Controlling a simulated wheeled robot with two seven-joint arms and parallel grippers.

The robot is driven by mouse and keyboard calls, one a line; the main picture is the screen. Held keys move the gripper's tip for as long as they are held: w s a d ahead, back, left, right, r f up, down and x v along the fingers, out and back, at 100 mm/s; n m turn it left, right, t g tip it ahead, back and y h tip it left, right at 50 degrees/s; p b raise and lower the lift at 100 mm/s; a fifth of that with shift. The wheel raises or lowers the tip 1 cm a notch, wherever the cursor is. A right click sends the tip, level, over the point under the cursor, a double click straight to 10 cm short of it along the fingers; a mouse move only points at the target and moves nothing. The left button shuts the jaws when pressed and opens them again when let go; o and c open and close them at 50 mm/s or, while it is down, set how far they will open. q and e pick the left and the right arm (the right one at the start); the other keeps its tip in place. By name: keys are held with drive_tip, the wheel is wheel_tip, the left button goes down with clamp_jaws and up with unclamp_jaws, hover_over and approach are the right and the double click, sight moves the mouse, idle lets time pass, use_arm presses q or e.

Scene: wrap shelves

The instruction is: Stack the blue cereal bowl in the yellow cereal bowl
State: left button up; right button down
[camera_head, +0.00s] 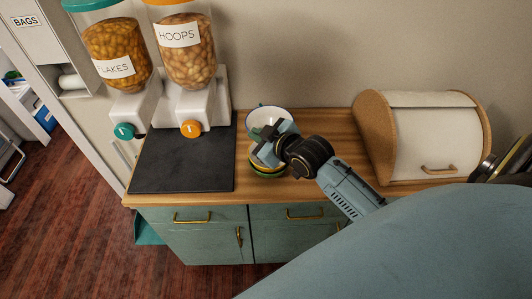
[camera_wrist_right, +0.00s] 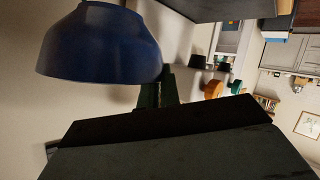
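The blue cereal bowl, white inside with a thin blue rim (camera_head: 268,114), is in my right gripper (camera_head: 264,139) at the back of the counter in the head view. Its dark blue outside (camera_wrist_right: 100,48) fills the upper left of the right wrist view. The fingers (camera_wrist_right: 158,92) meet its rim there and look closed on it. The bowl seems raised off the counter. The yellow cereal bowl (camera_head: 266,176) is on the counter just in front, below the gripper, with a green edge showing by it. The gripper hides much of it. My left gripper is not in view.
A dark mat (camera_head: 185,165) lies to the left, with the flakes dispenser (camera_head: 118,65) and hoops dispenser (camera_head: 187,55) behind it. A bread bin (camera_head: 430,135) stands right of my right arm. The wooden counter (camera_head: 337,127) between the bowls and the bin is clear.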

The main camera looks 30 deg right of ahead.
wheel_tip(320, 180, down, 5)
drive_tip(key=shift+r, duration=0.1)
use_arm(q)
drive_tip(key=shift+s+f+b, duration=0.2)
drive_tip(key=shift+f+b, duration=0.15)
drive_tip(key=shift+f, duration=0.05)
use_arm(e)
wheel_tip(320, 180, down, 4)
drive_tip(key=shift+f, duration=0.15)
drive_tip(key=shift+f+b, duration=0.3)
drive_tip(key=shift+f, duration=0.3)
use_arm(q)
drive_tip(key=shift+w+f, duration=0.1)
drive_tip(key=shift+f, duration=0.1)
use_arm(e)
drive_tip(key=c, duration=1.6)
unclamp_jaws()
use_arm(q)
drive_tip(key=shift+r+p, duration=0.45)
drive_tip(key=shift+p, duration=0.05)
use_arm(e)
drive_tip(key=r+v, duration=0.1)
drive_tip(key=v, duration=1.1)
